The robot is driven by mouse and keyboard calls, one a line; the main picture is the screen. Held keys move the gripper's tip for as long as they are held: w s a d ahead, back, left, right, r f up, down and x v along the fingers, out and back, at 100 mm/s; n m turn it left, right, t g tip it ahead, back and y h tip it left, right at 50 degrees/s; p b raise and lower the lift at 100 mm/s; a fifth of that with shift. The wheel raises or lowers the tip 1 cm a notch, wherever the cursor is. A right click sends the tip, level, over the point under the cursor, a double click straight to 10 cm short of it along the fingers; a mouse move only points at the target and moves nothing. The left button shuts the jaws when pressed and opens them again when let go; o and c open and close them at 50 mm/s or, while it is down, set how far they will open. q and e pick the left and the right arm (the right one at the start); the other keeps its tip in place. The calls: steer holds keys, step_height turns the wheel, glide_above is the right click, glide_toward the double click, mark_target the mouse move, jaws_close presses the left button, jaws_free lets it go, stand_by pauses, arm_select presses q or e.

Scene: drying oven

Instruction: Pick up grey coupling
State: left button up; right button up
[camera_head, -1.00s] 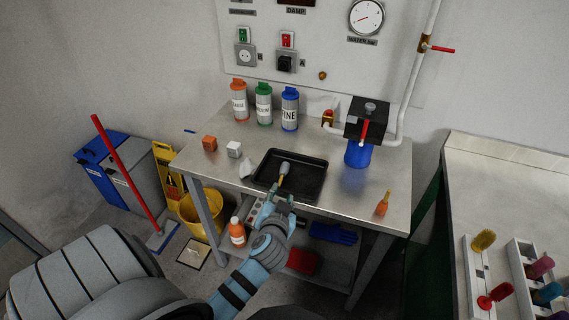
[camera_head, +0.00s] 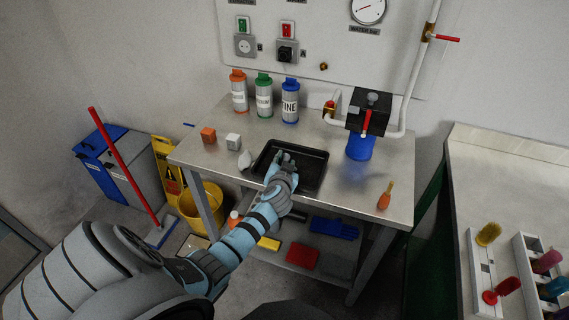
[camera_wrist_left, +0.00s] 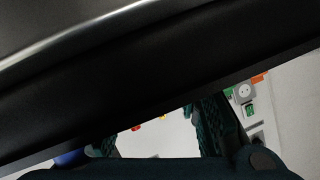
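I cannot pick out the grey coupling for certain. A small grey piece with a tan stem showed in the black tray (camera_head: 318,158) earlier; my left gripper (camera_head: 283,158) now covers that spot, so I cannot tell the piece from the fingers. The gripper is low over the tray, fingers pointing away from me. In the left wrist view, the two fingers of my left gripper (camera_wrist_left: 155,130) stand apart with only background in the visible gap. A large black surface hides the fingertips there. My right gripper is in no view.
On the metal table (camera_head: 350,190) stand an orange block (camera_head: 208,135), a white block (camera_head: 233,141), a whitish lump (camera_head: 245,160), three bottles (camera_head: 263,97), a blue pot (camera_head: 360,147) and an orange-handled tool (camera_head: 385,196). The table's right front is mostly clear.

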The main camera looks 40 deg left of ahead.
arm_select(q)
steer(key=shift+s+f, duration=0.1)
jaws_close()
